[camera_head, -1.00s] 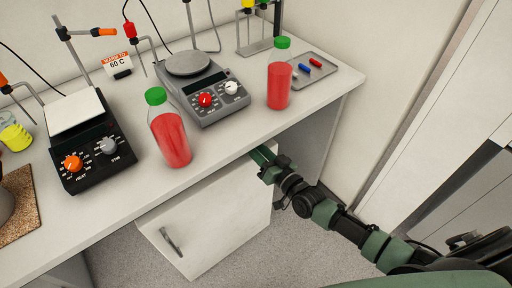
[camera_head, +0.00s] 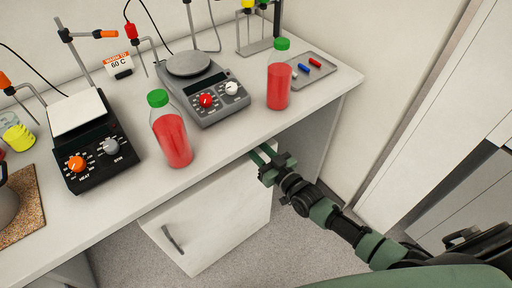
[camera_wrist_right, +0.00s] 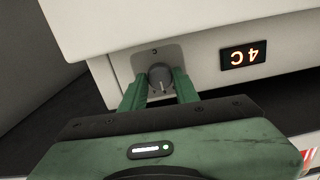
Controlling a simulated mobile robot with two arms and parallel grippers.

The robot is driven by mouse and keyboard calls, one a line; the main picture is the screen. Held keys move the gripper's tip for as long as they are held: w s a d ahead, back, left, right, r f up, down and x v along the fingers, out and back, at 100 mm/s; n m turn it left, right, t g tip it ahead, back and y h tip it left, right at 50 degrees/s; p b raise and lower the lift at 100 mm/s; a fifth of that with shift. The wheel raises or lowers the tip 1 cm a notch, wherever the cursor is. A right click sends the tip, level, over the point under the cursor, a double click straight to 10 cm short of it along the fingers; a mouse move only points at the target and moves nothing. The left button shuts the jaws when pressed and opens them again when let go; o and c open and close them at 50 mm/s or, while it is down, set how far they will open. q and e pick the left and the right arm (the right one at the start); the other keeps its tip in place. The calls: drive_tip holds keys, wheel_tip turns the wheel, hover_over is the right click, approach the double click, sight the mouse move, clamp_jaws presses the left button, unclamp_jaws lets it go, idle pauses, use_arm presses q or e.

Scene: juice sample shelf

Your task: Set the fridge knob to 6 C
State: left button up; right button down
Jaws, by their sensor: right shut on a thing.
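The fridge (camera_head: 222,205) is a white cabinet under the bench, with a grey door handle. In the right wrist view its front panel (camera_wrist_right: 205,58) carries a round grey knob (camera_wrist_right: 160,75) on a small grey plate. To the right of the knob, a dark display (camera_wrist_right: 244,55) shows "4 C" in lit characters, upside down in this view. My right gripper (camera_head: 262,156) reaches under the bench edge to the fridge top. In the wrist view its green fingers (camera_wrist_right: 160,86) are shut on the knob, one on each side. My left gripper is not in view.
The bench top (camera_head: 235,140) overhangs the fridge front. On it stand two red juice bottles (camera_head: 172,137) (camera_head: 279,84), a black hotplate (camera_head: 92,150), a grey hotplate (camera_head: 205,90) and a tray (camera_head: 312,70). Floor to the right of the fridge is clear.

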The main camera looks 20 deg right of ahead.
drive_tip(key=c, duration=1.1)
unclamp_jaws()
drive_tip(key=shift+o, duration=0.2)
drive_tip(key=v, duration=0.8)
